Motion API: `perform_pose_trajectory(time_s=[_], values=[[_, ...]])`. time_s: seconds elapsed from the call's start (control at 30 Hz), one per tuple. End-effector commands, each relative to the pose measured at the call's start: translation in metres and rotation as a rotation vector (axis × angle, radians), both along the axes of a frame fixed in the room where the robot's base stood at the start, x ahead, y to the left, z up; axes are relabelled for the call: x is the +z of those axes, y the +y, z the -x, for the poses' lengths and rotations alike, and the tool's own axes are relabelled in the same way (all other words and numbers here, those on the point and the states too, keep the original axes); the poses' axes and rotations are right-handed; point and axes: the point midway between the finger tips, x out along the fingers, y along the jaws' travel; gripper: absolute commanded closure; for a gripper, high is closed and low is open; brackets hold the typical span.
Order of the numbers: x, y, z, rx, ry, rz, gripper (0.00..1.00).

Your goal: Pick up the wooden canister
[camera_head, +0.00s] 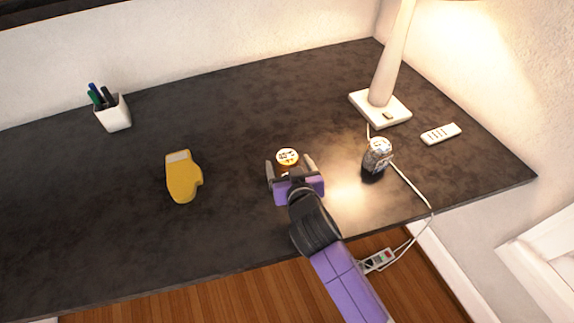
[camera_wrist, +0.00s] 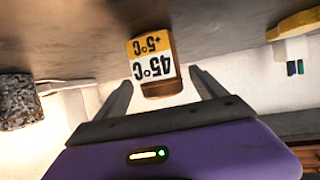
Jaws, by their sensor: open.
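The wooden canister appears to be the small brown object (camera_head: 287,158) with a printed white and yellow label, standing on the dark desk near its front. In the wrist view it (camera_wrist: 152,62) shows a label reading 45°C and +5°C, with a brown side below. My gripper (camera_head: 289,165) is open close to it on the desk's front side. In the wrist view the fingers of my gripper (camera_wrist: 162,82) reach to either side of the canister's near part, with gaps showing. I cannot tell whether either finger touches it. Its lower part is hidden in the head view.
A speckled grey jar (camera_head: 377,153) stands to the right, near a lamp (camera_head: 395,106) and a white remote (camera_head: 441,134). The dark desk (camera_head: 235,105) is clear behind the canister.

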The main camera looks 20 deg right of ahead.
Motion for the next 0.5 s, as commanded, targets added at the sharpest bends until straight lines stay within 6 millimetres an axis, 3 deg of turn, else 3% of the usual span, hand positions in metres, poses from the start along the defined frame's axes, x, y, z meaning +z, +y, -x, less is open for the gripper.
perform_pose_trajectory(time_s=[0.33,0.5], values=[[-0.017,-0.006,-0.037,0.0,-0.001,0.0,0.19],[-0.022,-0.008,-0.045,0.001,0.0,0.001,0.19]])
